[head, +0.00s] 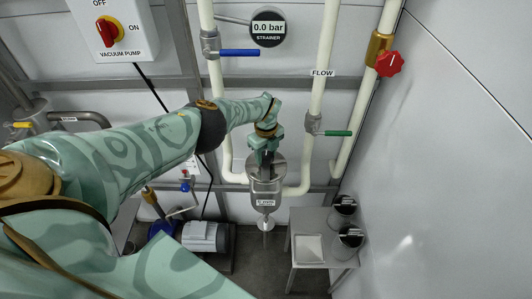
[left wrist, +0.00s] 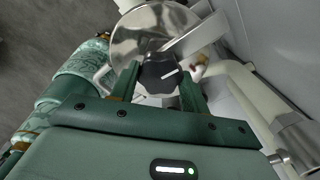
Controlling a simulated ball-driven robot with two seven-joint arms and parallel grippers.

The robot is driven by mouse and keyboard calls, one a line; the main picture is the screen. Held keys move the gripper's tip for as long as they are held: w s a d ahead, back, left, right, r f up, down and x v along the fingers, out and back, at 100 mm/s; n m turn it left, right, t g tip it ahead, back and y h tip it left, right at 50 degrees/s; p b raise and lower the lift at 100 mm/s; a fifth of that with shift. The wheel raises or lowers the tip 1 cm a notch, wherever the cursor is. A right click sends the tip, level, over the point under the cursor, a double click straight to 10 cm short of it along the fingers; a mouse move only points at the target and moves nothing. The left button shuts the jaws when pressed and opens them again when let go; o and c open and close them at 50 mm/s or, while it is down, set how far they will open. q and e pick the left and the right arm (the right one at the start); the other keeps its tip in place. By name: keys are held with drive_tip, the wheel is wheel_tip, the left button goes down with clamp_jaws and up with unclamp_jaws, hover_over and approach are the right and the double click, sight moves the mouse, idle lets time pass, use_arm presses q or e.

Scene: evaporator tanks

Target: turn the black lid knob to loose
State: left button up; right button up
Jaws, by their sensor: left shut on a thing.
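The black lid knob (left wrist: 160,74) shows in the left wrist view, with a white mark line on its top. It sits on the shiny metal lid (left wrist: 150,22) of the strainer vessel. In the head view the steel strainer vessel (head: 265,193) hangs between white pipes, and the arm and gripper hide the knob. My left gripper (head: 263,158) is over the lid, pointing down. In the left wrist view its fingers (left wrist: 157,85) stand on both sides of the knob, shut on it. My right gripper is not in view.
A strainer gauge (head: 268,27) reads 0.0 bar. A blue valve handle (head: 240,53), a green handle (head: 338,133) and a red knob (head: 389,63) are on nearby pipes. A small table (head: 308,249) with two dark-topped canisters stands at lower right. A pump (head: 205,236) is on the floor.

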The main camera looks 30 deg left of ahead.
sight(266, 155)
use_arm(q)
drive_tip(key=shift+w+r+n, duration=0.1)
drive_tip(key=shift+n, duration=0.5)
drive_tip(key=o, duration=1)
wheel_tip(266, 155, up, 12)
drive_tip(key=p, duration=0.9)
